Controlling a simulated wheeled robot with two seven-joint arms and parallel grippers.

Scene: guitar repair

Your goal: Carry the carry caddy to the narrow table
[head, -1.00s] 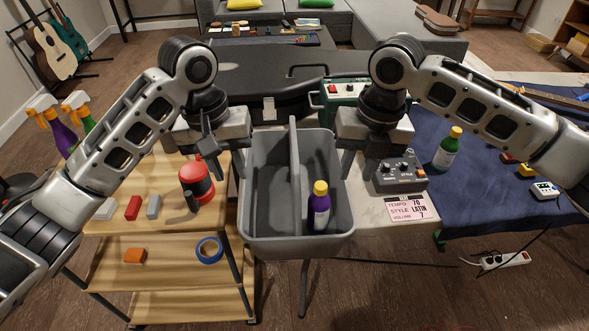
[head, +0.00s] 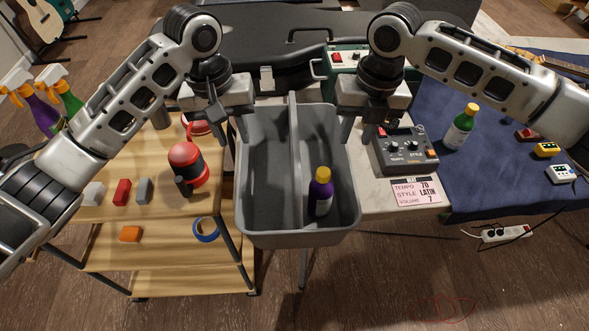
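The grey carry caddy (head: 264,238), an open two-compartment bin with a central divider handle, hangs level between my arms in the middle of the head view. A dark purple bottle with a yellow cap (head: 320,190) stands in its right compartment. My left gripper (head: 232,132) is at the caddy's left rim and appears closed on it. My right gripper (head: 351,130) is at the right rim and appears closed on it. The fingertips are partly hidden. A narrow pale-topped table (head: 385,200) shows behind and to the right of the caddy.
A wooden shelf cart (head: 110,205) stands close on the left with a red canister (head: 187,166) and small blocks. A drum machine (head: 405,150) and tempo card (head: 416,192) occupy the pale tabletop. A blue-covered table (head: 480,180) is right. A power strip (head: 508,234) lies on the floor.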

